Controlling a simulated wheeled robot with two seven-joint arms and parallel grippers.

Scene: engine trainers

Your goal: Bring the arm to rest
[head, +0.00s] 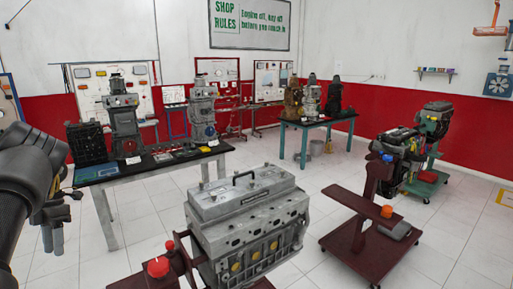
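My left arm (28,170) comes in at the left edge, dark grey and close to the camera. My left gripper (52,238) hangs below it, fingers pointing down over the white floor. Its two light grey fingers show a narrow gap with nothing between them. It is left of the black-topped bench and touches nothing that I can see. My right arm and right gripper are not in view.
A grey engine block (250,218) on a dark red stand is in front of me. A bench (150,166) with engines stands left, a green-legged table (318,121) behind. A red wheeled stand (350,237) is at right. White floor lies between them.

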